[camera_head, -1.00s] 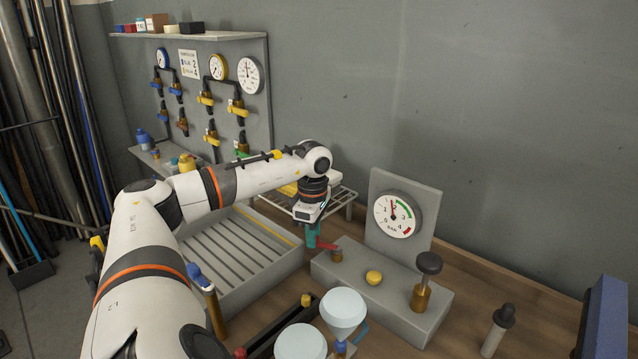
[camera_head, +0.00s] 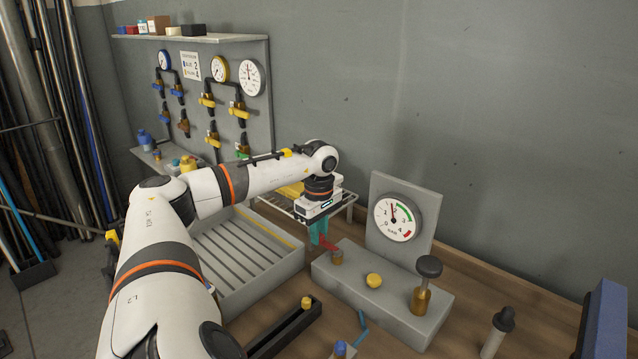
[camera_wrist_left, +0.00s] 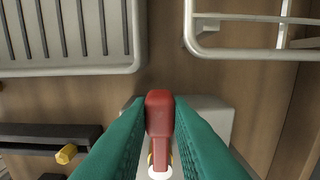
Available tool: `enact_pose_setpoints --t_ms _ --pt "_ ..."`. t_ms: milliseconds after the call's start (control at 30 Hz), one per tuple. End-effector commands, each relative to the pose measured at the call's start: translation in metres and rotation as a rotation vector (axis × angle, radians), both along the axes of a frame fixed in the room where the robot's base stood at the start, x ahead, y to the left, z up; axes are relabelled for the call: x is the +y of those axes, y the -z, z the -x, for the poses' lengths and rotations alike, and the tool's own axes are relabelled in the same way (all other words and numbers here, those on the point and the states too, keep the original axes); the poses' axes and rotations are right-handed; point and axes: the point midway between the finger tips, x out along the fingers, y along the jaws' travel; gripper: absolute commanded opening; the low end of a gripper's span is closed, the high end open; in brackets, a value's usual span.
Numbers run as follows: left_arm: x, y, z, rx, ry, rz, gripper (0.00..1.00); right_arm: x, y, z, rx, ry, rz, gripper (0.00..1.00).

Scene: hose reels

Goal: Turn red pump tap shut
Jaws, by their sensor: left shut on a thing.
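The red pump tap (camera_head: 329,244) is a red lever on a brass stub at the left end of the grey pump block (camera_head: 348,285). My left gripper (camera_head: 318,234) reaches down onto it from above, with green fingers. In the left wrist view the red lever (camera_wrist_left: 159,112) sits between the two green fingers (camera_wrist_left: 159,125), which are shut on it. The lower part of the tap is mostly hidden there. The pressure gauge (camera_head: 394,217) on the block has its needle pointing nearly straight up. My right gripper is not in view.
A yellow button (camera_head: 374,280) and a black-topped brass knob (camera_head: 425,280) are on the block. A grey slatted tray (camera_head: 245,262) lies to the left, with a wire rack (camera_head: 345,199) behind. A dark trough (camera_head: 290,325) is in front. A black-capped bottle (camera_head: 497,330) stands right.

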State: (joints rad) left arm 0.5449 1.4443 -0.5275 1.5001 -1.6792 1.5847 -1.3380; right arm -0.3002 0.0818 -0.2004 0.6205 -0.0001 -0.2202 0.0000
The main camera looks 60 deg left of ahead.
Motion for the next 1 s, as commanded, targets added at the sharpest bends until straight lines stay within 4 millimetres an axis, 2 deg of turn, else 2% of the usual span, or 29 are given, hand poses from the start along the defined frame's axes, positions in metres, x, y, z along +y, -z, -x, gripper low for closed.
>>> enact_pose_setpoints --t_ms 167,200,300,333,567,700,833,1000 --pt "0.001 -0.001 -0.001 -0.004 0.002 -0.003 0.0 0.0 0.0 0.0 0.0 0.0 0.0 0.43" --pt "0.001 -0.001 -0.001 -0.004 0.002 -0.003 0.21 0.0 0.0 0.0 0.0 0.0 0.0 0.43" --pt "0.001 -0.001 -0.001 -0.003 0.001 -0.003 0.37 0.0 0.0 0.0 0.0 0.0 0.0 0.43" --pt "0.001 -0.001 -0.001 -0.003 0.001 -0.003 0.4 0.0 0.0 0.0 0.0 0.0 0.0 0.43" --pt "0.0 0.0 0.0 -0.002 0.001 -0.001 0.4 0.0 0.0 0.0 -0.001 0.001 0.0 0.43" --pt "0.0 -0.007 -0.001 -0.004 0.0 -0.001 0.4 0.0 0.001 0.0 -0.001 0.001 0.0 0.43" --pt "0.0 -0.027 -0.001 -0.007 0.0 -0.002 0.4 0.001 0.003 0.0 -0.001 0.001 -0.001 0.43" --pt "0.0 -0.066 -0.002 -0.009 0.001 0.0 0.4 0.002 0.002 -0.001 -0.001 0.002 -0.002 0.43"
